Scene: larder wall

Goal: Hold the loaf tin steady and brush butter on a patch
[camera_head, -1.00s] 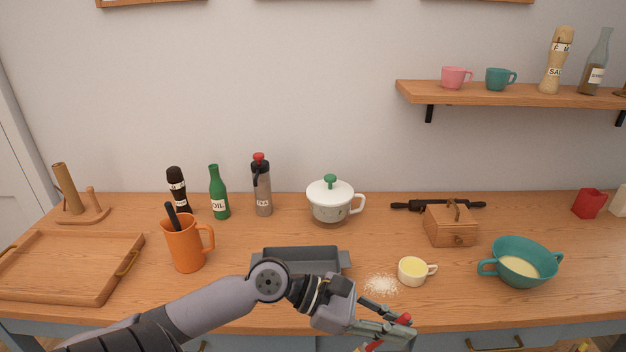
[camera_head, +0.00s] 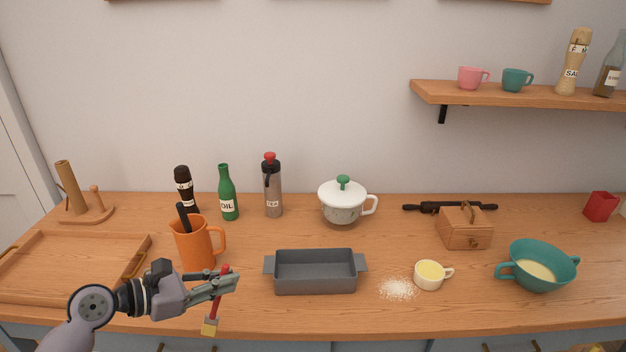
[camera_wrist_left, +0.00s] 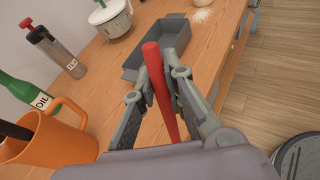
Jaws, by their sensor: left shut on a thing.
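The grey loaf tin (camera_head: 315,285) stands upright on the counter, in the middle of the head view. It is also at the top of the left wrist view (camera_wrist_left: 178,30). My left gripper (camera_head: 228,282) is shut on a red-handled brush (camera_head: 224,271), whose pale yellowish head hangs down near the counter's front edge. The red handle (camera_wrist_left: 158,85) is between the fingers (camera_wrist_left: 160,75) in the left wrist view. The gripper is left of the tin and apart from it. A cream cup with yellow butter (camera_head: 430,275) stands right of the tin. My right gripper is not in view.
An orange mug (camera_head: 195,245) with a dark handle in it stands close behind my left gripper. A wooden tray (camera_head: 60,262) lies at the left. White powder (camera_head: 397,289) is spilled between tin and cup. A teal bowl (camera_head: 520,277) stands at the right.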

